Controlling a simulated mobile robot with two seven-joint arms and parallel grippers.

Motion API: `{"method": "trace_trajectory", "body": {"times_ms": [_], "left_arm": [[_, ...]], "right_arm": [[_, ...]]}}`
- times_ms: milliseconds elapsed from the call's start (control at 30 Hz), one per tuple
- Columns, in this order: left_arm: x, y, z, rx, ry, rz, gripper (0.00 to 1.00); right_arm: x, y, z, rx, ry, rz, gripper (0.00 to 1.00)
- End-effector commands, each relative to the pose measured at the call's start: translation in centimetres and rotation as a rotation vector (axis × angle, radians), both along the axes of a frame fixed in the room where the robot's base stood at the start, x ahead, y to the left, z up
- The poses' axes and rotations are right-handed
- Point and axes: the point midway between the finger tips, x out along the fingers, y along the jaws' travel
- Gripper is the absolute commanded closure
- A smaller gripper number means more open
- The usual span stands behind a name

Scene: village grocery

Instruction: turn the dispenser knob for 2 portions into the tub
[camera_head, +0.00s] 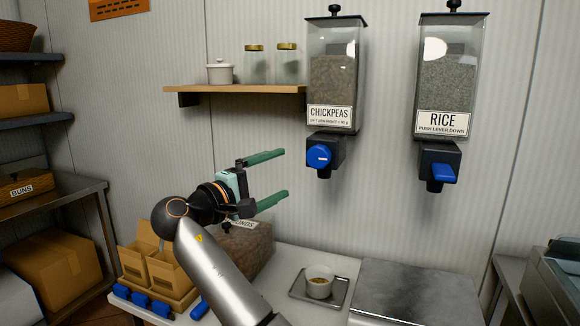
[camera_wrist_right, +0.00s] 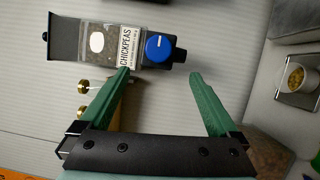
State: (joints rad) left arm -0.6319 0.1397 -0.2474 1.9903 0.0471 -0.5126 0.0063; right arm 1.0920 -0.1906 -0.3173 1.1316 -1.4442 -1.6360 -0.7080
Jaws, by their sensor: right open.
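The chickpeas dispenser (camera_head: 333,75) hangs on the wall, with a round blue knob (camera_head: 319,156) on the dark outlet block below its label. In the right wrist view the knob (camera_wrist_right: 159,47) shows beyond my fingertips, with a pale mark on its face. A small white tub (camera_head: 319,283) stands on a metal tray on the counter and holds some tan contents; it also shows in the right wrist view (camera_wrist_right: 297,76). My right gripper (camera_head: 285,173) is open and empty, its green fingers apart, left of and a little below the knob and not touching it. My left gripper is not in view.
A rice dispenser (camera_head: 446,75) with a blue lever hangs to the right. A wooden shelf (camera_head: 240,89) with jars is at the upper left. A bag (camera_head: 243,250) and cardboard boxes (camera_head: 165,270) stand behind my right arm. A metal plate (camera_head: 410,290) lies right of the tray (camera_head: 338,292).

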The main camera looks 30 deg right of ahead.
Motion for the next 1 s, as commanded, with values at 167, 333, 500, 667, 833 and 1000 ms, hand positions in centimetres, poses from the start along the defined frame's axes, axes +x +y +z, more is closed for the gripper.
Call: {"method": "trace_trajectory", "body": {"times_ms": [167,333,500,667,833,1000], "left_arm": [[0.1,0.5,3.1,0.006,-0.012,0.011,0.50],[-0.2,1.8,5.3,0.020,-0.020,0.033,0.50],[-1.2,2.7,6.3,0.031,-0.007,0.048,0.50],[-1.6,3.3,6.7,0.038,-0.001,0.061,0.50],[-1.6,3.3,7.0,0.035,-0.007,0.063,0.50],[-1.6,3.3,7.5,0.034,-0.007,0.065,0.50]], "right_arm": [[-0.6,-1.2,0.4,0.176,-0.346,0.096,0.04],[-1.9,-2.1,0.6,0.418,-0.771,0.202,0.04],[-3.5,-2.5,1.1,0.656,-1.131,0.279,0.04],[-4.7,-2.5,1.6,0.805,-1.334,0.318,0.04],[-4.8,-2.8,1.6,0.858,-1.403,0.328,0.04],[-3.5,-4.5,1.7,0.855,-1.404,0.327,0.04]]}}
